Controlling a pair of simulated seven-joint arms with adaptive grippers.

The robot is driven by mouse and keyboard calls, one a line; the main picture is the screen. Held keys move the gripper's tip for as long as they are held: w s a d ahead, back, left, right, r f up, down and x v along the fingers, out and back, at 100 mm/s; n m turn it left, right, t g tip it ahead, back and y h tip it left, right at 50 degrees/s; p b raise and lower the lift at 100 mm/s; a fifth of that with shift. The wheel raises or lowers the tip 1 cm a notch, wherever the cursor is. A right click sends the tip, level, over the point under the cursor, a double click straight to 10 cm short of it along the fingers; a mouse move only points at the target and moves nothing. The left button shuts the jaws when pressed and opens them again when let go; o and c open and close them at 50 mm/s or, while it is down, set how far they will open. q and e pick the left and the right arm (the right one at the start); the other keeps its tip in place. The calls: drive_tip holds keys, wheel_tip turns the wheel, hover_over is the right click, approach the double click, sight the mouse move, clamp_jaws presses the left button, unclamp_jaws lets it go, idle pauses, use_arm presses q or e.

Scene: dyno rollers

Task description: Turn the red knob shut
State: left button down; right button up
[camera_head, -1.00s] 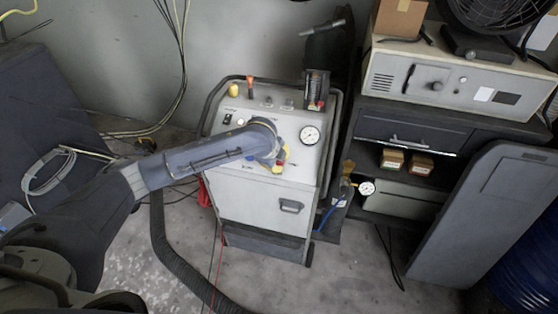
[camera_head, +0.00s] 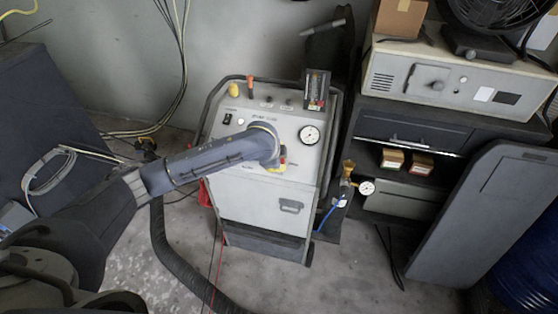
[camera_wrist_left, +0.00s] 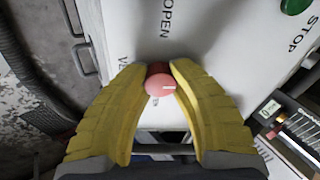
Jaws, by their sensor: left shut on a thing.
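The red knob (camera_wrist_left: 160,84) shows in the left wrist view on the white panel of the machine, under the printed word OPEN. A small pale mark lies on its face. My left gripper (camera_wrist_left: 158,72) has its yellow fingers shut on the knob, one on each side. My right gripper is not in view.
A round pressure gauge (camera_head: 309,135) sits on the panel right of my left gripper. A black hose (camera_head: 168,250) lies on the floor. A shelf unit (camera_head: 405,133) stands to the right.

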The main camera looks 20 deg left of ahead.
use_arm(q)
drive_tip(key=shift+a, duration=0.2)
drive_tip(key=c, duration=1.4)
unclamp_jaws()
drive_tip(key=o, duration=0.4)
drive_tip(key=shift+d, duration=0.1)
drive_tip(key=v, duration=1.2)
